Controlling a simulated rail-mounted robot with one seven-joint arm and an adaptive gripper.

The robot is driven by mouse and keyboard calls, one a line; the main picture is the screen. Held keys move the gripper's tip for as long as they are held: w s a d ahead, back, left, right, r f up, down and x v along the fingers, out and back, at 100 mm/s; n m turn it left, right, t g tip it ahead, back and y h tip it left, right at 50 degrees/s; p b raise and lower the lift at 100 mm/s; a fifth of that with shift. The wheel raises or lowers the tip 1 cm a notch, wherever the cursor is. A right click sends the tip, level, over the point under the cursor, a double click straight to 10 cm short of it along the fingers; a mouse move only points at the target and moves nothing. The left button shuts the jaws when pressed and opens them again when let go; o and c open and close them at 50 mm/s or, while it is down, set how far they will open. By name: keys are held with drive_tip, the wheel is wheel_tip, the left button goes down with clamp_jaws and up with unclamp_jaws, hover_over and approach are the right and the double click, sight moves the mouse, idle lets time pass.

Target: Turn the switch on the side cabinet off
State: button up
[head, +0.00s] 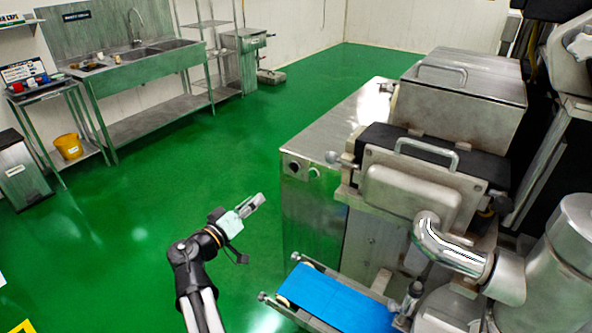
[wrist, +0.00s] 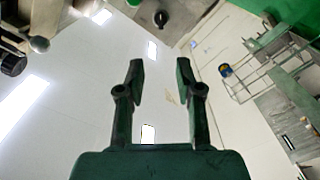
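The steel side cabinet (head: 310,215) stands in the middle of the head view, left of the machine. Two small round controls sit near the top of its front face, a dark one (head: 293,167) and a lighter one (head: 314,172). Which is the switch, and its setting, is too small to tell. My gripper (head: 262,200) is raised just left of the cabinet, apart from it. In the wrist view my gripper (wrist: 160,70) is open, with nothing between the fingers. A dark round knob (wrist: 161,18) on a grey panel shows beyond the fingertips.
The encrusting machine (head: 430,180) fills the right, with a blue conveyor belt (head: 340,300) low in front of the cabinet. A sink bench (head: 140,65) and side table (head: 60,110) stand far left. The green floor (head: 190,150) between is clear.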

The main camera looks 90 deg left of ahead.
sight(291, 169)
drive_tip(key=p+x, duration=0.6)
drive_tip(key=x, duration=1)
drive_tip(key=shift+w+a, duration=0.4)
clamp_jaws()
